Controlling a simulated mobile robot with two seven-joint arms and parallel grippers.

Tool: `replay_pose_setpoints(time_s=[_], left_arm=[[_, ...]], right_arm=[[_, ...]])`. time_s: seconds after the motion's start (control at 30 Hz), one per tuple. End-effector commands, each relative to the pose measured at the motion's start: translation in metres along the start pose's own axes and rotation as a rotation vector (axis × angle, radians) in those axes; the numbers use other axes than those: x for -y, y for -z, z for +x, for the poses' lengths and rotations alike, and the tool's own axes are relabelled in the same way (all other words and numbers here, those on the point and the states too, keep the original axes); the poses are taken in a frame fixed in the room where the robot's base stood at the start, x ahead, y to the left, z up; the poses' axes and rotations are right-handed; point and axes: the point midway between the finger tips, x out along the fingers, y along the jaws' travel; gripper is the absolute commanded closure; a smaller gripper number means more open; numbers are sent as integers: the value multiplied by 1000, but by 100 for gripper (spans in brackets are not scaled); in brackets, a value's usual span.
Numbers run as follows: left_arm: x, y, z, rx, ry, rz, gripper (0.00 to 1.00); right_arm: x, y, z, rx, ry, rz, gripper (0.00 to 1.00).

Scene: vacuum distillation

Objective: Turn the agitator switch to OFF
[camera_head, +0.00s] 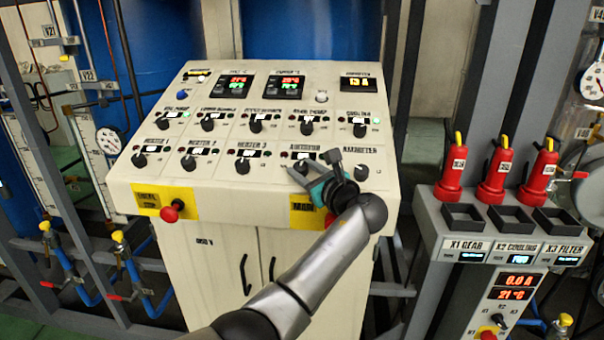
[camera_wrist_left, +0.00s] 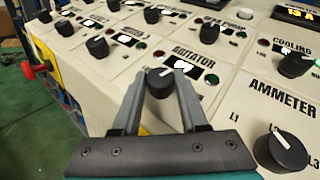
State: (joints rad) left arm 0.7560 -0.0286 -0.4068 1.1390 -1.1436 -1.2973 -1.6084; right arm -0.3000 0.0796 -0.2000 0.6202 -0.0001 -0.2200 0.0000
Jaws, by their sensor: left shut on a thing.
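The agitator switch (camera_wrist_left: 160,84) is a black round knob with a white pointer mark, below the AGITATOR label in the left wrist view. Its mark points up and slightly right in that view. My left gripper (camera_wrist_left: 159,80) has one finger on each side of the knob and is shut on it. In the head view my left gripper (camera_head: 314,165) is at the lower right part of the sloped control panel (camera_head: 222,180), and it mostly hides the knob there. My right gripper is not in view.
The ammeter knob (camera_wrist_left: 281,150) is close to the right of my gripper. The heater 3 knob (camera_head: 243,164) is to the left, and more knobs fill the row above. A red emergency stop button (camera_head: 171,212) is at the panel's front left.

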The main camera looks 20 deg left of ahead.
Motion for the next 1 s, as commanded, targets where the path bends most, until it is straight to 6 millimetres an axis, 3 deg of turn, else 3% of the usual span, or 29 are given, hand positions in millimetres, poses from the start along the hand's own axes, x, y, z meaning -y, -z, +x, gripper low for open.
replay_pose_setpoints(time_s=[0.5,1.0], left_arm=[[3,3,0,5,-215,-87,100],[3,2,1,5,-267,-106,100]], right_arm=[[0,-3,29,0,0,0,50],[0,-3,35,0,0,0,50]])
